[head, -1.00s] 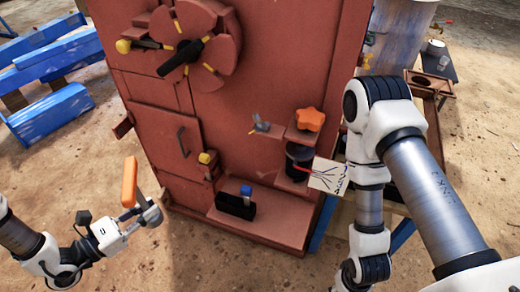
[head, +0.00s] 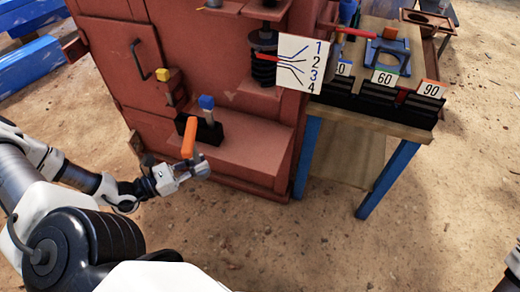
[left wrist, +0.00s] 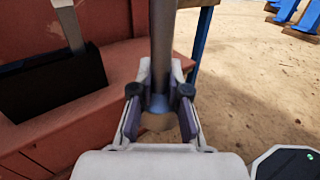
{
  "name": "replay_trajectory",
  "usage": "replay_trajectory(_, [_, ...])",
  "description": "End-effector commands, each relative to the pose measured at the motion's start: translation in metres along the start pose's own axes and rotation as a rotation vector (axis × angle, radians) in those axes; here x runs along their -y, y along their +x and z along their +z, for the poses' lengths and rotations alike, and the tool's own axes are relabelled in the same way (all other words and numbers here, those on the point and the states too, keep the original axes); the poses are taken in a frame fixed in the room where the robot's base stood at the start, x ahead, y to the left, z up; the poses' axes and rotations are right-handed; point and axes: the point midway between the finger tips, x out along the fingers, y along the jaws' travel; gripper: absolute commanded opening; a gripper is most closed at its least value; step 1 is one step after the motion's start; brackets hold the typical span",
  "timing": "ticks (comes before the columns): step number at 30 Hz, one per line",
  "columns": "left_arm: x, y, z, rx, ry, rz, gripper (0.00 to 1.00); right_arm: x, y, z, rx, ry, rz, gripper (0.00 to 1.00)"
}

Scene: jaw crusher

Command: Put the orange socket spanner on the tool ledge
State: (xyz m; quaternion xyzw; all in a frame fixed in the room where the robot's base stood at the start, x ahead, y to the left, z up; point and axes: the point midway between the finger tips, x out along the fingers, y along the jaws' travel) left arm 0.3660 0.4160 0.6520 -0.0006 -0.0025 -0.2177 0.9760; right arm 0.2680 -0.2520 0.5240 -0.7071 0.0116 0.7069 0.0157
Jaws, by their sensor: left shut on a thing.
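The orange socket spanner (head: 188,137) has an orange handle that stands up from my left gripper (head: 184,174). In the left wrist view its grey shaft (left wrist: 163,45) stands between the two fingers of the left gripper (left wrist: 159,108), which are shut on it. The red tool ledge (head: 245,160) juts from the foot of the crusher. The gripper is at the front left of this ledge in the head view, and the handle overlaps it in the picture. The gap between spanner and ledge is hard to judge. The ledge also shows in the left wrist view (left wrist: 60,130). My right gripper is out of view.
A black holder (head: 209,132) with a blue-topped tool (head: 206,102) stands on the ledge's left part. The right part is bare. A white card (head: 300,63) numbered 1 to 4 is above right. A wooden bench (head: 375,127) with number plates stands to the right.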

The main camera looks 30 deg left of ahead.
Motion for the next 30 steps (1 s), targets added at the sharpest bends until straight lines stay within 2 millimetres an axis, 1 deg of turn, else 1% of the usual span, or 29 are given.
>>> replay_trajectory(1, [-0.001,-0.003,-0.011,0.002,-0.001,0.013,0.00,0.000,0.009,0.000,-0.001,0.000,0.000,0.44])
replay_trajectory(3, [-0.001,0.001,-0.014,0.002,0.000,0.017,0.00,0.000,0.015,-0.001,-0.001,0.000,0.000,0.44])
replay_trajectory(5, [-0.001,0.012,-0.015,0.003,0.001,0.016,0.00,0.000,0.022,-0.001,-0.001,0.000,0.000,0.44])
replay_trajectory(8, [0.000,0.041,-0.019,0.005,0.001,0.012,0.00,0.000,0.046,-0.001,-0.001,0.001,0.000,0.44])
replay_trajectory(9, [0.000,0.054,-0.021,0.003,0.003,0.009,0.00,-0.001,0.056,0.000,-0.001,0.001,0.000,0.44])
replay_trajectory(13, [0.000,0.095,-0.023,0.001,0.005,0.007,0.00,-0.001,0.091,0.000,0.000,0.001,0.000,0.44])
replay_trajectory(16, [-0.001,0.121,-0.020,-0.002,0.005,0.008,0.00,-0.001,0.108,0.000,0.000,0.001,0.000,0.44])
replay_trajectory(21, [-0.002,0.150,-0.015,-0.002,0.005,0.013,0.00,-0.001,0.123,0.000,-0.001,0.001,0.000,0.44])
replay_trajectory(24, [-0.003,0.161,-0.012,-0.002,0.003,0.015,0.00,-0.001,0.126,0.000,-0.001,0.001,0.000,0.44])
replay_trajectory(28, [-0.004,0.168,-0.011,-0.002,0.001,0.017,0.00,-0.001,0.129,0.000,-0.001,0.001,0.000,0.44])
replay_trajectory(30, [-0.003,0.175,-0.012,-0.002,0.002,0.016,0.00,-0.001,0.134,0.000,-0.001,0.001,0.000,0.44])
